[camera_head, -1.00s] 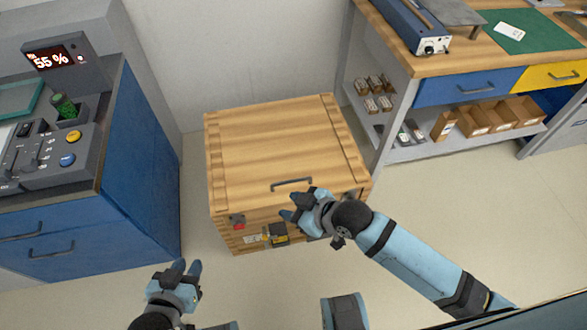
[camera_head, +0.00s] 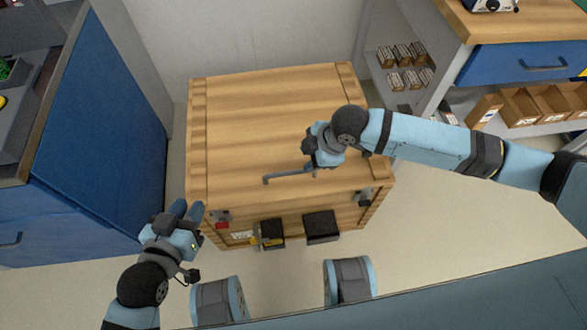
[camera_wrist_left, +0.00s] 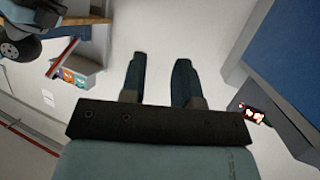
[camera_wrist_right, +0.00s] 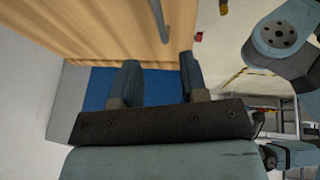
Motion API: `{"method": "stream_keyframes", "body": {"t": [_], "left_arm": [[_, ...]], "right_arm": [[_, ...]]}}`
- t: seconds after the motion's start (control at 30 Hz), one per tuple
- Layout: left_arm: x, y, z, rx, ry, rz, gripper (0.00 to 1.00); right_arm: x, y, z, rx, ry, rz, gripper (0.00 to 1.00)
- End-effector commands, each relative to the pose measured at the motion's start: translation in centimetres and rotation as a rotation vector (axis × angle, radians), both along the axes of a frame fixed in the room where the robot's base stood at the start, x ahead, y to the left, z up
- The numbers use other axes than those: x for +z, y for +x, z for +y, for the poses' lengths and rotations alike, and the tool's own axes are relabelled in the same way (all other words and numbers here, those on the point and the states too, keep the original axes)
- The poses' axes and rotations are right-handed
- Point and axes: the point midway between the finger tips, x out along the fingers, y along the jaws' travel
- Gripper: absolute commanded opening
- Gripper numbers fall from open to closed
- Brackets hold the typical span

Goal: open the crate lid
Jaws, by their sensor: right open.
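The wooden crate (camera_head: 205,220) stands on the floor with its plank lid (camera_head: 260,115) down and looking shut. A grey bar handle (camera_head: 282,178) sits near the lid's front edge; it also shows in the right wrist view (camera_wrist_right: 160,20). My right gripper (camera_head: 308,150) is open just above the lid, close to the handle's right end. Its fingers look empty in the right wrist view (camera_wrist_right: 158,80); head-view contact with the handle is unclear. My left gripper (camera_head: 187,212) is open and empty by the crate's front left corner.
The crate front carries a red-marked latch (camera_head: 222,219), a right latch (camera_head: 364,197) and two dark boxes (camera_head: 320,227). A blue cabinet (camera_head: 100,140) stands close on the left. A workbench (camera_head: 520,25) with shelves stands on the right. Floor (camera_head: 430,230) is clear at front right.

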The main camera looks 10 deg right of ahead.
Motion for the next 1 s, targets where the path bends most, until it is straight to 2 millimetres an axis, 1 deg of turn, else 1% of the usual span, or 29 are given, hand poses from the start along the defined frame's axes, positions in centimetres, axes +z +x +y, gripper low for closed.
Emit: {"method": "stream_keyframes", "body": {"t": [0.03, 0.1, 0.3, 0.4, 0.5, 0.6, 0.9, 0.93, 0.97, 1.0], "left_arm": [[0.3, 0.3, -0.4, -0.006, -0.016, -0.032, 0.29], [1.1, 0.6, -0.8, -0.012, -0.038, -0.072, 0.29], [3.5, 1.3, -1.9, -0.031, -0.105, -0.181, 0.29], [4.5, 1.4, -2.3, -0.038, -0.132, -0.225, 0.29], [5.3, 1.5, -2.6, -0.045, -0.151, -0.256, 0.29], [5.7, 1.5, -2.7, -0.049, -0.163, -0.273, 0.29], [6.0, 1.5, -2.8, -0.050, -0.168, -0.280, 0.29], [6.0, 1.5, -2.8, -0.050, -0.168, -0.279, 0.29], [6.0, 1.5, -2.8, -0.050, -0.168, -0.279, 0.29], [6.0, 1.5, -2.8, -0.050, -0.168, -0.279, 0.29]], "right_arm": [[-1.5, 0.2, 0.5, 0.000, 0.000, 0.002, 0.40], [-2.9, 0.4, 1.1, 0.000, 0.000, 0.001, 0.40], [-6.6, 1.2, 2.7, -0.001, 0.001, 0.000, 0.40], [-7.9, 1.5, 3.3, 0.000, 0.001, 0.000, 0.40], [-8.8, 1.7, 3.6, 0.000, 0.000, -0.001, 0.40], [-9.2, 1.8, 3.9, 0.000, 0.001, -0.002, 0.40], [-9.4, 1.9, 4.0, -0.001, 0.001, -0.002, 0.40], [-9.3, 1.9, 4.0, -0.001, 0.001, -0.002, 0.38], [-9.3, 1.9, 4.0, -0.001, 0.001, -0.002, 0.31], [-9.3, 1.9, 4.0, -0.001, 0.001, -0.002, 0.22]]}}
